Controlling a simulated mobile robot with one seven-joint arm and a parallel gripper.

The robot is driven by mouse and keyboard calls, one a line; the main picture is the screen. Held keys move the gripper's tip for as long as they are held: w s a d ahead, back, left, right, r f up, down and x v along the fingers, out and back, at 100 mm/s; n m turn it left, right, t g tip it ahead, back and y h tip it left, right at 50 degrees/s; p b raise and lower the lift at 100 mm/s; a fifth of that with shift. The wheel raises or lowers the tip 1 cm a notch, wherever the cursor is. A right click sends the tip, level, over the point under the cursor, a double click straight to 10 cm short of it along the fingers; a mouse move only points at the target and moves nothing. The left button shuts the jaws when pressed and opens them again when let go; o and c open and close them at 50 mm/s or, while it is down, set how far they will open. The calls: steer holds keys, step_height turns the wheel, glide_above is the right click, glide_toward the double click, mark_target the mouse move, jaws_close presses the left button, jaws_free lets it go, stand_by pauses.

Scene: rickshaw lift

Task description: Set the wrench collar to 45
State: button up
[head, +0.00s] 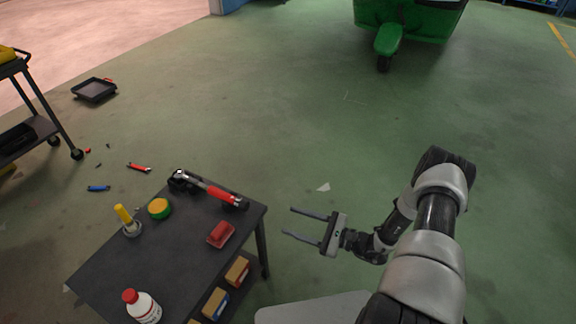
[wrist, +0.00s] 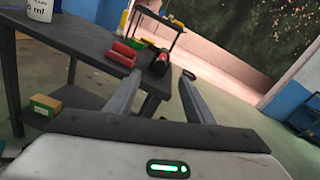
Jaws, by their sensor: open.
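The wrench (head: 226,196) has a red grip and a metal shaft and lies along the far edge of the dark table (head: 150,245), its head end at a black holder (head: 183,182). In the wrist view the red-and-black end of the wrench (wrist: 159,62) shows almost end-on, beyond and between the fingers. The collar and its scale are too small to read. My gripper (head: 288,221) is open and empty, to the right of the table and apart from the wrench, fingers pointing left toward it. It also shows in the wrist view (wrist: 161,75).
A cart (head: 38,125) stands far left.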

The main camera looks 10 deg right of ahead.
steer(key=s+a+r+n+g+h+p, duration=0.1)
steer(key=r+n+g, duration=0.4)
steer(key=r, duration=0.9)
steer(key=s+a+r+n+g+h+p, duration=0.2)
steer(key=r+n+g+p, duration=0.3)
steer(key=r, duration=0.9)
steer(key=shift+s+a+n, duration=0.15)
steer(key=shift+s+n, duration=0.4)
steer(key=shift+n, duration=0.25)
steer(key=shift+r+p, duration=0.1)
steer(key=shift+p, duration=0.2)
steer(key=s+d+r+n+t+h+p, duration=0.1)
steer(key=s+r+n+t+h+p, duration=0.1)
steer(key=r, duration=0.9)
steer(key=s+d+r+n+t+h+p, duration=0.2)
steer(key=s+r+n+h+p, duration=0.2)
steer(key=s+r, duration=0.5)
steer(key=s+d+r+n+t+h+p, duration=0.1)
steer(key=s+r+h+p, duration=0.4)
steer(key=r, duration=0.9)
steer(key=shift+s+d+n+t+h+p, duration=0.2)
steer(key=shift+d+n+t+h+p, duration=0.25)
steer(key=shift+n, duration=0.75)
steer(key=shift+r, duration=0.1)
